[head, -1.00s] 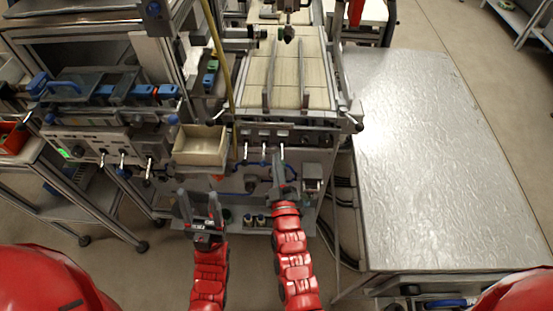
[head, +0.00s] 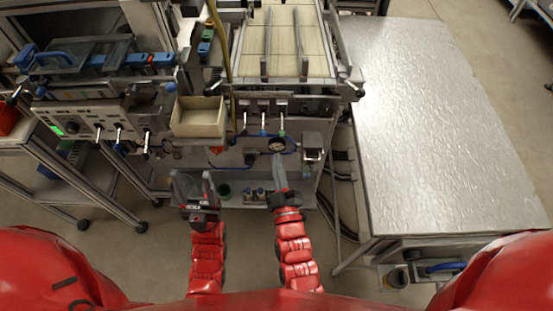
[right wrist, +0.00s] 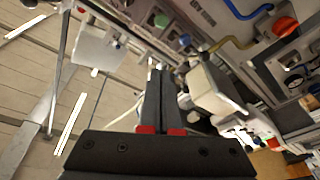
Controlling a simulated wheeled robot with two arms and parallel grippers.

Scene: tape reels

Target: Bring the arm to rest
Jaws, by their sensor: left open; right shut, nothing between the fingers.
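My left gripper (head: 192,182) is in the head view at the lower middle, its two fingers spread and nothing between them. It points toward the front of the machine, below the beige bin. My right gripper (head: 279,168) is to its right in the head view, shut and empty, in front of the machine's lower panel near a round gauge (head: 277,145). In the right wrist view the fingers of this gripper (right wrist: 160,75) lie side by side with nothing held. Both red arms reach forward from my body.
The beige bin (head: 199,118) sits on the machine front beside a row of levers (head: 263,128). A large metal-topped table (head: 430,110) stands at the right, its top bare. A wheeled frame (head: 75,190) stands at the left. Some floor is open between it and my left arm.

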